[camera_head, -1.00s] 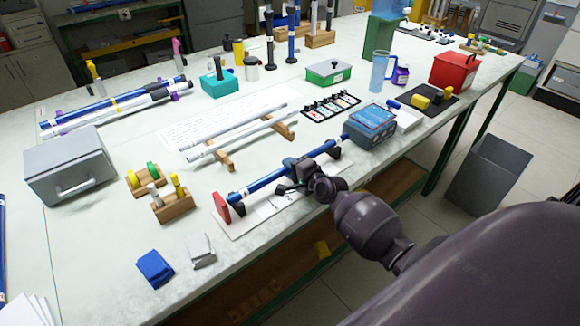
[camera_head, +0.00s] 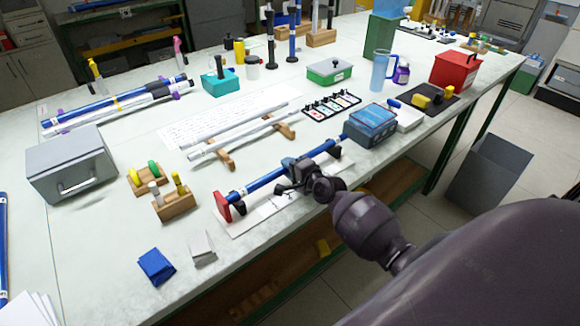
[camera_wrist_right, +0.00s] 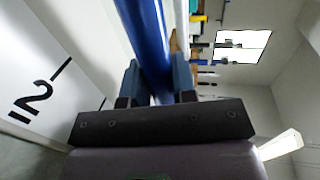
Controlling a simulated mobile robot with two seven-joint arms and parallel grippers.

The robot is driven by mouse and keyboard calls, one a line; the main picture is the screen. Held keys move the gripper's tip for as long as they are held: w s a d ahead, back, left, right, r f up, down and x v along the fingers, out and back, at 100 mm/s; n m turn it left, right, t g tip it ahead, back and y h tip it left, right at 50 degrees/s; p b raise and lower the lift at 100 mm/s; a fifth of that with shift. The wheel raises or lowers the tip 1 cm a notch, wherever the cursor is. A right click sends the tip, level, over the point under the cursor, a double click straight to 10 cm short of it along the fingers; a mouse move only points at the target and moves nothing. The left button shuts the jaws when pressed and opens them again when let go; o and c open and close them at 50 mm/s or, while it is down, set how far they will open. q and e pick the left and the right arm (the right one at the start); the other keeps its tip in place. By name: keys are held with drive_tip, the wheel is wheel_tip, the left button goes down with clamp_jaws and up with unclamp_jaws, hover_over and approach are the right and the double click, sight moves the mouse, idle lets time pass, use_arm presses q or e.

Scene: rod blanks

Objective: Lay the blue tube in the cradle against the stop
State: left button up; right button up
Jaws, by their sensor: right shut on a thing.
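The blue tube (camera_head: 265,180) lies lengthwise along the cradle, over its white base (camera_head: 262,217) with a dark support near each end. The red stop (camera_head: 222,206) is at the cradle's left end. The tube's left end is at or very close to the stop; I cannot tell whether they touch. My right gripper (camera_head: 292,171) is shut on the tube around its middle. In the right wrist view the tube (camera_wrist_right: 146,40) runs between the two fingers (camera_wrist_right: 157,85). Whether the tube rests fully in both supports is unclear. My left gripper is not in view.
A dark blue box (camera_head: 369,130) stands just beyond the tube's right end. Two pale rods (camera_head: 240,138) lie on a wooden rack behind the cradle. Wooden peg holders (camera_head: 172,204) and a grey case (camera_head: 70,165) are to the left. The table's front edge is close to the cradle.

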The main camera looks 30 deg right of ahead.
drive_tip(key=shift+a, duration=0.25)
drive_tip(key=o, duration=1)
drive_tip(key=shift+s+d, duration=0.1)
drive_tip(key=shift+s, duration=0.4)
drive_tip(key=p+v, duration=0.1)
drive_tip(key=v, duration=0.7)
drive_tip(key=shift+s+r, duration=0.25)
drive_tip(key=shift+s, duration=0.1)
drive_tip(key=shift+s+r, duration=0.1)
drive_tip(key=shift+s, duration=0.4)
